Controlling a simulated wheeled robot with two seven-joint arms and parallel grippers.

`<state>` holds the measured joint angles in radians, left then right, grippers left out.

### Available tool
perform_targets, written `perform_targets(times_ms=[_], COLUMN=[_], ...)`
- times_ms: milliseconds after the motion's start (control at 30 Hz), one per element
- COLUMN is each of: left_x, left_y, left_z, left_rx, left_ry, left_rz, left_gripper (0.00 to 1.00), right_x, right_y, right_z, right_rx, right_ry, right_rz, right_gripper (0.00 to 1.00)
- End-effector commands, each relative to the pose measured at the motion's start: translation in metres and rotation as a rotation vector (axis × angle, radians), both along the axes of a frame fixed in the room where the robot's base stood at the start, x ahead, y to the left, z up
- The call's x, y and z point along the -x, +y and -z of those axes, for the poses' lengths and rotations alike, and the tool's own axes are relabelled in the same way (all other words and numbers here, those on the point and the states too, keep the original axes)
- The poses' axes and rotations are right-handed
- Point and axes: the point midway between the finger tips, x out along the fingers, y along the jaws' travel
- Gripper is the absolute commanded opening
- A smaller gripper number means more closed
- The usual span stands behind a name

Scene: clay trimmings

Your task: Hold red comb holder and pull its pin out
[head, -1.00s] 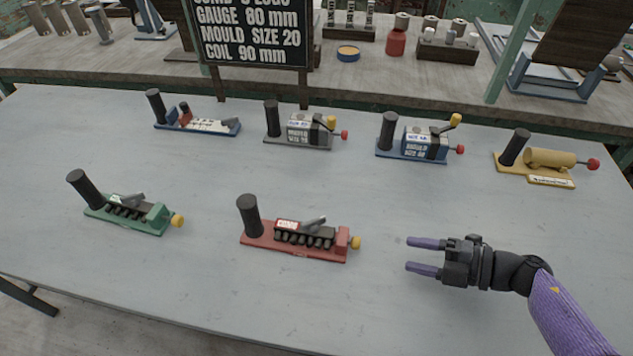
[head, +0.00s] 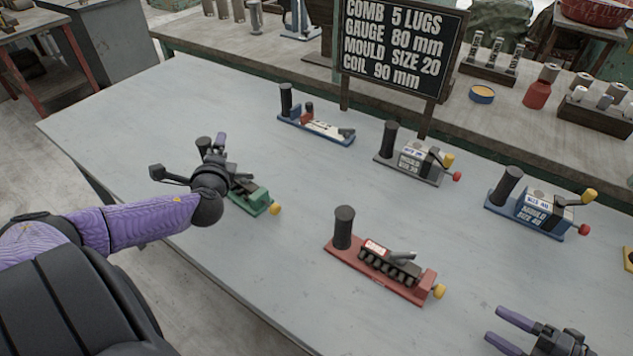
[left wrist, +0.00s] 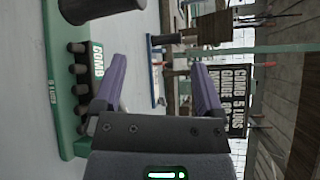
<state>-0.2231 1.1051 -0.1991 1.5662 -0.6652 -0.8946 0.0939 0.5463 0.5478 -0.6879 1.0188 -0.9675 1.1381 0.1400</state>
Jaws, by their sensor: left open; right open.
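The red comb holder (head: 378,271) lies on the grey table in the head view, with a black upright handle (head: 343,228) at its left end. A yellow knob (head: 439,291) sits at its right end, apparently the pin's head. My left gripper (head: 202,150) is open and empty, above and beside the green comb holder (head: 255,198) and partly hiding it. The left wrist view shows its two purple fingers (left wrist: 160,88) apart, with the green holder (left wrist: 66,85) at the left. My right gripper (head: 508,332) is open and empty, right of the red holder at the lower edge.
A blue holder (head: 318,130), a grey mould block (head: 412,160) and a blue mould block (head: 535,207) stand along the back. A black sign (head: 398,45) rises behind them. Bare table lies around the red holder.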

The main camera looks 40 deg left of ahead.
Motion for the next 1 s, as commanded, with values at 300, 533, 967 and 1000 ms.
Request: perform_targets(times_ms=[300,533,967,1000], left_x=[-0.091,-0.104,-0.075,-0.069], left_y=[-0.098,-0.084,-0.248,-0.258], left_z=[-0.059,-0.048,-0.027,-0.032], left_rx=[-0.361,0.651,1.7,1.658], left_ry=[0.124,-0.413,-1.011,-1.026], left_rz=[0.602,0.06,-1.83,-1.936], left_gripper=[0.9,0.9,0.9,0.9], right_x=[0.0,0.0,0.0,0.0], right_y=[0.0,0.0,0.0,0.0], right_z=[0.0,0.0,0.0,0.0], right_rx=[0.0,0.0,0.0,0.0], right_ry=[0.0,0.0,0.0,0.0], right_rz=[0.0,0.0,0.0,0.0], right_gripper=[0.59,0.59,0.59,0.59])
